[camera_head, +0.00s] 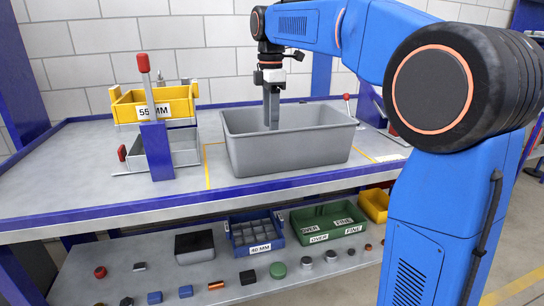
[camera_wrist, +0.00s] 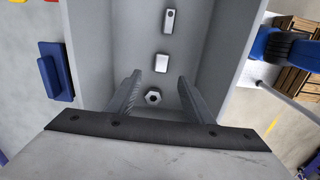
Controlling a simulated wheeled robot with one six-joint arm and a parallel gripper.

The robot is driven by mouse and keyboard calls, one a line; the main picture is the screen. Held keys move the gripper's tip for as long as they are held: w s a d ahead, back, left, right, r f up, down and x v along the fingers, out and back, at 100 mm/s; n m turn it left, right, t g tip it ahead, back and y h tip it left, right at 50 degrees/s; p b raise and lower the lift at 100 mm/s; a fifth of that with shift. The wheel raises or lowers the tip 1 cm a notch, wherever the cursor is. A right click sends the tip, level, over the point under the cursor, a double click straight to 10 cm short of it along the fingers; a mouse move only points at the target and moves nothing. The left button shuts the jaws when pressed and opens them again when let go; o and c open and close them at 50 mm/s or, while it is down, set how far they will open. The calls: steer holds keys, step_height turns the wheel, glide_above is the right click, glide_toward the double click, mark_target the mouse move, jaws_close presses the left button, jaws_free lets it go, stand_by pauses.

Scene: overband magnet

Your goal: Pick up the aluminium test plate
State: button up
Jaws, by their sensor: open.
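My gripper (camera_head: 271,122) points down into the large grey bin (camera_head: 290,160) on the bench. In the wrist view my gripper (camera_wrist: 159,82) is open, its two fingers apart with nothing between them. Three items lie on the bin floor below: an elongated light plate with a dark spot (camera_wrist: 170,22), a pale square block (camera_wrist: 162,62), and a hexagonal nut-like piece (camera_wrist: 153,98). The nut shows between the fingers, and the square block just beyond their tips. I cannot tell for sure which is the aluminium test plate. The bin wall hides them in the head view.
A yellow tray marked 55 MM (camera_head: 153,104) and a blue post with a red-knobbed lever (camera_head: 155,150) stand left of the bin. The lower shelf holds a blue divided tray (camera_head: 256,232), a green tray (camera_head: 328,223) and several small pieces. The bin walls surround my fingers.

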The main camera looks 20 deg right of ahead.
steer(key=shift+s+d+f, duration=0.1)
steer(key=shift+f, duration=2.05)
steer(key=shift+s+d+f, duration=0.1)
steer(key=shift+f, duration=2.05)
steer(key=shift+c, duration=0.4)
steer(key=c, duration=1)
